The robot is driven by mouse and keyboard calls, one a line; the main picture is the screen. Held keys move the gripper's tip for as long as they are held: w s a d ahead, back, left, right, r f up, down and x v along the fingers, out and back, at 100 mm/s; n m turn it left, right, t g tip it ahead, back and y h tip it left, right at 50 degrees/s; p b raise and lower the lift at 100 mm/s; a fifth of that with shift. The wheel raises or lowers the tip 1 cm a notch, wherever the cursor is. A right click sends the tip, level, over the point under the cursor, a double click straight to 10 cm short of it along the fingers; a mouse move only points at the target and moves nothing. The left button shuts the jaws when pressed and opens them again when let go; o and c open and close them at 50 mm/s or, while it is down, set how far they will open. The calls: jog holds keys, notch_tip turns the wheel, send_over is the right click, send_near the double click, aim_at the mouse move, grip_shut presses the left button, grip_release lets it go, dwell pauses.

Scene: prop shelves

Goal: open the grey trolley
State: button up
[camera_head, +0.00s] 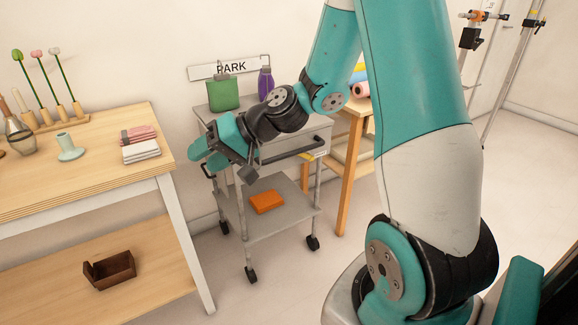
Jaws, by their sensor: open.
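The grey trolley (283,217) stands against the wall on dark castors, with a drawer box under its top and an open lower shelf. A dark bar handle (305,147) runs along the drawer front, and the drawer looks shut. A green bag and a purple bottle stand on the trolley top, and an orange block (266,201) lies on the lower shelf. My gripper (201,154) is open, in front of the trolley's left part in the picture. It hides part of the top and the drawer's left end. I cannot tell whether it touches the trolley.
A wooden table (70,184) with folded cloths (141,151) and a pale green candle holder (69,148) stands at the left. A wooden stand (352,150) is close on the trolley's right. A PARK sign (229,68) hangs behind. Floor in front of the trolley is clear.

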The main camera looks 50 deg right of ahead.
jog(key=w+d+f+m+t+h+b, duration=0.25)
jog(key=d+f+m, duration=0.2)
jog(key=d, duration=0.35)
jog(key=w+d+f+m+t+h+b, duration=0.1)
jog(key=d+f+m+t, duration=0.2)
jog(key=d+f, duration=0.3)
jog(key=m+t+h+b, duration=0.1)
jog(key=m+t+h, duration=0.1)
jog(key=m+h, duration=0.8)
send_near(294, 154)
jog(key=shift+y, duration=0.25)
jog(key=p+x, duration=0.2)
jog(key=x, duration=1)
jog(key=shift+w+d+p, duration=0.25)
jog(key=shift+w+p, duration=0.1)
jog(key=shift+p, duration=0.05)
jog(key=shift+c, duration=0.2)
grip_shut()
